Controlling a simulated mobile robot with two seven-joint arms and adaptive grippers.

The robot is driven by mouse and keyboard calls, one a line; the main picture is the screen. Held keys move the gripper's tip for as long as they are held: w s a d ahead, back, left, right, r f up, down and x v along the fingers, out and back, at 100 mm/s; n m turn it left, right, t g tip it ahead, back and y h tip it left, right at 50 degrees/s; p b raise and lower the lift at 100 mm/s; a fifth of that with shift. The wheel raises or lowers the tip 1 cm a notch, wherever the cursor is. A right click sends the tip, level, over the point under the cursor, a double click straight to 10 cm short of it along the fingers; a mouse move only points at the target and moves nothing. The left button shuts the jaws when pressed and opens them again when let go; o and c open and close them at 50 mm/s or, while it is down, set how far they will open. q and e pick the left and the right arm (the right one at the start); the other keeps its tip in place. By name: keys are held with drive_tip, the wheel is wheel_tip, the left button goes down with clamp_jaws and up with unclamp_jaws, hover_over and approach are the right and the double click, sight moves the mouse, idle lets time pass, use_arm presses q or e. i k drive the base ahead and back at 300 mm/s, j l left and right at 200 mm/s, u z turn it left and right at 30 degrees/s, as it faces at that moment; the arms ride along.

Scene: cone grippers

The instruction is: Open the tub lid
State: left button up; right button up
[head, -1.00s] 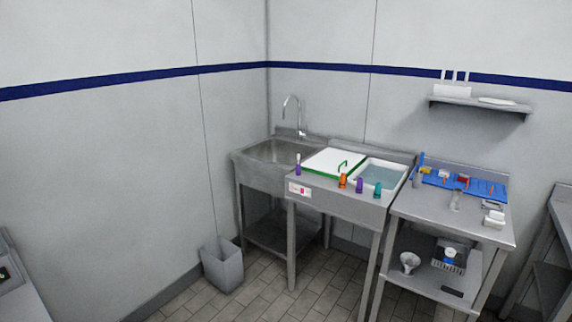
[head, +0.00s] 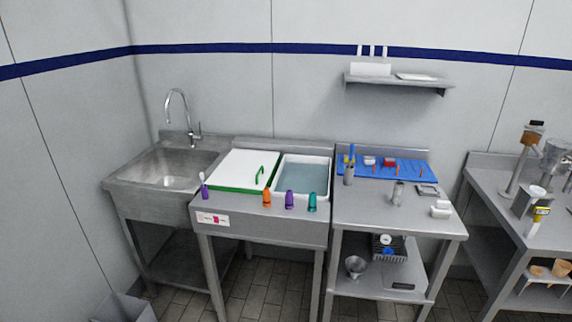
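The tub lid (head: 236,169) is a flat white panel with a green front edge and a green handle (head: 260,175) near its right side. It lies flat on the metal counter, between the sink and an open basin. The open basin (head: 304,176) to its right holds bluish water. If a tub lies under the lid, it is hidden. Neither of my grippers shows in the head view.
Small orange (head: 267,198), purple (head: 290,199) and teal (head: 312,202) cones stand along the counter's front edge. A purple-based brush (head: 204,187) stands at the front left. A metal sink (head: 172,164) is at left, a side table (head: 385,212) at right. A grey bin (head: 124,308) stands on the floor.

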sight(241, 168)
drive_tip(key=i+j+z, duration=0.3)
drive_tip(key=z, duration=0.15)
drive_tip(key=i+j+z, duration=0.25)
drive_tip(key=j+z, duration=0.15)
drive_tip(key=j, duration=0.2)
drive_tip(key=i+j+z, duration=0.1)
drive_tip(key=j+z, duration=0.15)
drive_tip(key=j, duration=0.25)
drive_tip(key=j+z, duration=0.3)
drive_tip(key=j, duration=0.15)
drive_tip(key=i, duration=0.05)
